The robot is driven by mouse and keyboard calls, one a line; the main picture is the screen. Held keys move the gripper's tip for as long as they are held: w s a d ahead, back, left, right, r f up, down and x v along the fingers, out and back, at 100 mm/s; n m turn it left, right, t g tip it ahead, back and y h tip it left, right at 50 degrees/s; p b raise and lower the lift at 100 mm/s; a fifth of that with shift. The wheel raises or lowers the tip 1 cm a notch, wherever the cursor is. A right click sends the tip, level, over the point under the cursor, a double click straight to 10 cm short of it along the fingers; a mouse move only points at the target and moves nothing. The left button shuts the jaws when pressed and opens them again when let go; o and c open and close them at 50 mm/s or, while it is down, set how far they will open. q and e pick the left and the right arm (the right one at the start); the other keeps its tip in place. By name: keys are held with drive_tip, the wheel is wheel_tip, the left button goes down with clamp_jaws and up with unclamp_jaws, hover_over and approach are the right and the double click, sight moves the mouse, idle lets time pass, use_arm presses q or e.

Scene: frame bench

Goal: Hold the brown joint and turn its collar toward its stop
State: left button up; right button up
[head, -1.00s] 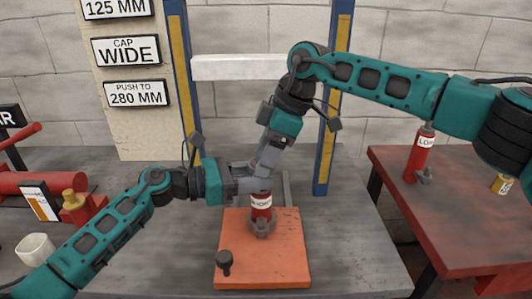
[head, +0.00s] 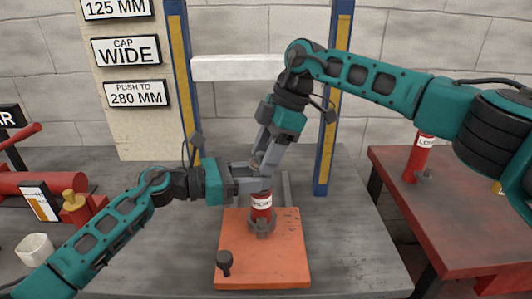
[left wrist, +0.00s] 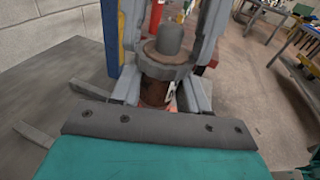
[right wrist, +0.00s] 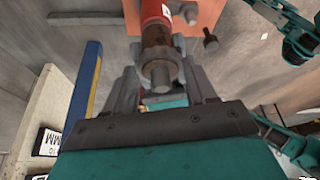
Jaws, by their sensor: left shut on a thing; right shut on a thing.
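The brown joint (left wrist: 156,92) stands upright between my two grippers. In the head view its red lower part (head: 261,203) with a white label rises from a grey clamp (head: 261,227) on an orange plate. My left gripper (head: 262,181) comes in level from the left and is shut on the joint's body. My right gripper (head: 264,158) comes down from above, shut on the grey collar (left wrist: 165,65) at the top. In the right wrist view the collar (right wrist: 160,75) sits between my right fingers. The gripped spot is mostly hidden in the head view.
The orange plate (head: 285,262) carries a dark knob (head: 225,262) at its front left. Blue and yellow posts (head: 338,110) with a white crossbar (head: 240,68) stand behind. A white mug (head: 35,250) is at left. A red table (head: 450,220) with another red joint (head: 419,155) is at right.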

drive_tip(key=n+g, duration=0.1)
drive_tip(key=n, duration=0.1)
drive_tip(key=n+h, duration=0.1)
drive_tip(key=n, duration=0.2)
drive_tip(key=shift+w+a+n+g, duration=0.2)
drive_tip(key=shift+n+g, duration=0.1)
drive_tip(key=shift+g, duration=0.1)
drive_tip(key=shift+d, duration=0.1)
drive_tip(key=o, duration=1)
drive_tip(key=shift+o, duration=0.2)
